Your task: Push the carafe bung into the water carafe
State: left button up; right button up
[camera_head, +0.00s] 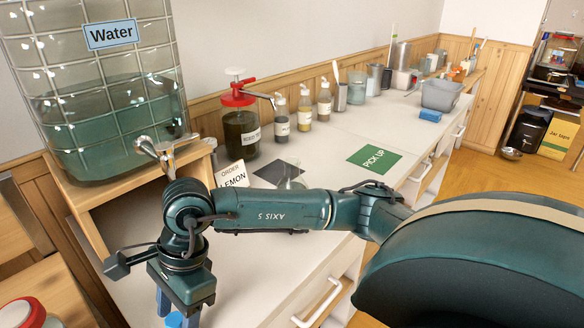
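My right arm comes in from the right and crosses the counter. Its gripper (178,309) points down at the bottom edge of the frame, with its fingertips cut off. A bright blue round piece, which looks like the carafe bung (174,320), shows between the two fingers; whether they grip it I cannot tell. A clear glass vessel, perhaps the water carafe (291,176), shows behind my forearm beside a dark mat; the arm hides its lower part. My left gripper is not in view.
A large caged water tank (95,85) with a tap (158,150) stands on a wooden stand at left. A red-topped jar (240,130), several bottles, an order card (232,175) and a green PICK UP mat (374,158) are on the white counter. A grey tub (441,95) stands farther back.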

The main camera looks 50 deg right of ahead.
jog(key=shift+b, duration=0.35)
jog(key=shift+c, duration=0.4)
jog(key=c, duration=1)
jog(key=o, duration=1.2)
